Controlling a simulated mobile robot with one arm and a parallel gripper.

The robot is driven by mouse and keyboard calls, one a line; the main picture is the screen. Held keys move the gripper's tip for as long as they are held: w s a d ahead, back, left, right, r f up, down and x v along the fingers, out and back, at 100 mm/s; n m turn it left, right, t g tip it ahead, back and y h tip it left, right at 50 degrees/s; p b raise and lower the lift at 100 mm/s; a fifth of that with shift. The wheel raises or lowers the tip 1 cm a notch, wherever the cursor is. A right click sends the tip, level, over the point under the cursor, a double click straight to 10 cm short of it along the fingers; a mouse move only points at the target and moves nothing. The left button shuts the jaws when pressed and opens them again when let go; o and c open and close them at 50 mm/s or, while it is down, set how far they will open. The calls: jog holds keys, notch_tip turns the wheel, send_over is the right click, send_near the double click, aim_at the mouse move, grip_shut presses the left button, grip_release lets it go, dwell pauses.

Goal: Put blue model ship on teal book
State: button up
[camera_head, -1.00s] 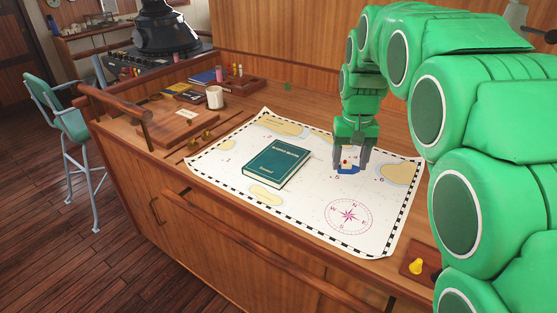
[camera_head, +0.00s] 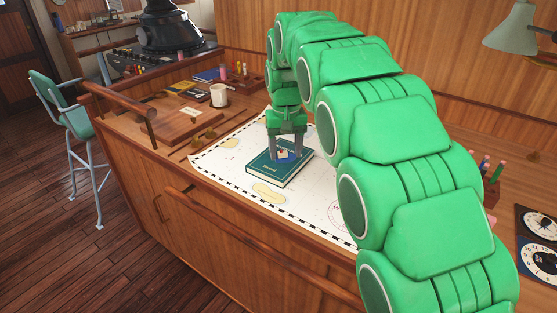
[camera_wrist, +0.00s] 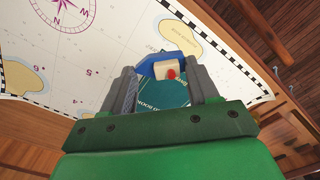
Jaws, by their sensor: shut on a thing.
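The teal book (camera_head: 262,171) lies flat on the chart, and part of its cover shows in the wrist view (camera_wrist: 165,95). My gripper (camera_head: 286,158) points down over the book. It is shut on the blue model ship (camera_head: 279,157), a small toy with a blue hull, a pale block and a red part. In the wrist view the ship (camera_wrist: 150,69) sits between the two grey fingers, over the book's cover. I cannot tell whether its hull touches the cover. My arm hides part of the chart to the right of the book.
The chart (camera_head: 225,155) covers the middle of the wooden desk. A white mug (camera_head: 219,96) and a wooden board (camera_head: 180,130) stand at the back left. A wooden rail (camera_head: 240,228) runs along the front edge. A lamp (camera_head: 515,38) and dials (camera_head: 538,225) are at the right.

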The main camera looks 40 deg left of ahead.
jog(key=w+a+f, duration=0.2)
jog(key=w+a, duration=0.2)
send_over(278, 169)
jog(key=s+d, duration=0.1)
notch_tip(278, 169, down, 5)
jog(key=shift+w+a+f, duration=0.4)
jog(key=shift+w+f, duration=0.05)
jog(key=shift+f, duration=0.05)
jog(key=shift+f, duration=0.1)
jog(key=shift+w+a+f, duration=0.1)
jog(key=shift+f, duration=1.6)
jog(key=shift+f, duration=0.1)
jog(key=o, duration=1)
